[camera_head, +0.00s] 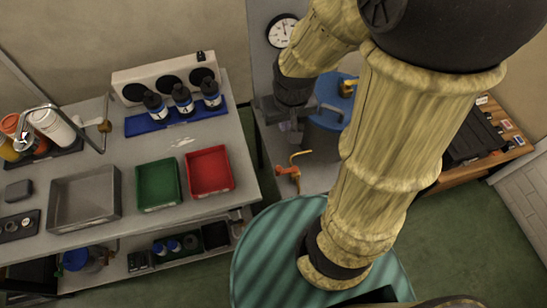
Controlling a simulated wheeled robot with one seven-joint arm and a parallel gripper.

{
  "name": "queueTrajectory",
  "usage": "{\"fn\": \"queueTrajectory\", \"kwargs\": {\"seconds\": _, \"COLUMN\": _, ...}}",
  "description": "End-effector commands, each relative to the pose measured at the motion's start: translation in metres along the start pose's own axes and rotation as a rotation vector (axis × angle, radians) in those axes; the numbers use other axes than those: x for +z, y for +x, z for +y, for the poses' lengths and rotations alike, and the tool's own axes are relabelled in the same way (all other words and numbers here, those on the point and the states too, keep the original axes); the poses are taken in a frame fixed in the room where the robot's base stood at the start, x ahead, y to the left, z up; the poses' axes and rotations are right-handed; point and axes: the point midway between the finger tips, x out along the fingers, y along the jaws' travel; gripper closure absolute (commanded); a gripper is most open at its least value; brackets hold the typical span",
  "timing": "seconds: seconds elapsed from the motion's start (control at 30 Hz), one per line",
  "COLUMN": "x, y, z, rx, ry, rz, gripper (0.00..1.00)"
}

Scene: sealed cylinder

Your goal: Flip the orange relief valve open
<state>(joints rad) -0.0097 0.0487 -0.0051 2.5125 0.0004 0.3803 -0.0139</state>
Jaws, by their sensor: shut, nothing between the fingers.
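An orange valve-like fitting (290,172) with a thin curved lever stands out below my gripper, near the lower edge of a pale grey surface. My gripper (293,137) points down just above it in the picture, with a visible gap between them. The gripper is shut with nothing in it, and its fingertips are small and dark. A blue round-topped cylinder (329,114) is to the right of the gripper, partly hidden by my arm. A yellow-orange fitting (348,87) sits on its top. I cannot tell how the orange fitting is joined to the cylinder.
A round gauge (282,31) is on the wall behind my arm. On the left, a workbench (100,185) holds a red tray (209,172), a green tray (158,185), a grey tray (85,198) and dark bottles (183,98). A wooden table (515,135) stands at the right.

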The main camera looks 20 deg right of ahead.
Motion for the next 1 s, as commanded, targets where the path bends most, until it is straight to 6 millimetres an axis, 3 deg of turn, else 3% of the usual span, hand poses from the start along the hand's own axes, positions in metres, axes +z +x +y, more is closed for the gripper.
{"fn": "queueTrajectory", "kwargs": {"seconds": 0.17, "x": -0.028, "y": 0.047, "z": -0.004, "rx": -0.002, "ry": -0.05, "rz": -0.099, "gripper": 1.0}}
{"fn": "queueTrajectory", "kwargs": {"seconds": 0.4, "x": -0.066, "y": 0.127, "z": -0.013, "rx": -0.001, "ry": -0.143, "rz": -0.268, "gripper": 1.0}}
{"fn": "queueTrajectory", "kwargs": {"seconds": 0.6, "x": -0.085, "y": 0.192, "z": -0.02, "rx": 0.001, "ry": -0.216, "rz": -0.393, "gripper": 1.0}}
{"fn": "queueTrajectory", "kwargs": {"seconds": 0.73, "x": -0.09, "y": 0.212, "z": -0.023, "rx": 0.003, "ry": -0.242, "rz": -0.433, "gripper": 1.0}}
{"fn": "queueTrajectory", "kwargs": {"seconds": 1.0, "x": -0.091, "y": 0.215, "z": -0.023, "rx": 0.003, "ry": -0.248, "rz": -0.444, "gripper": 1.0}}
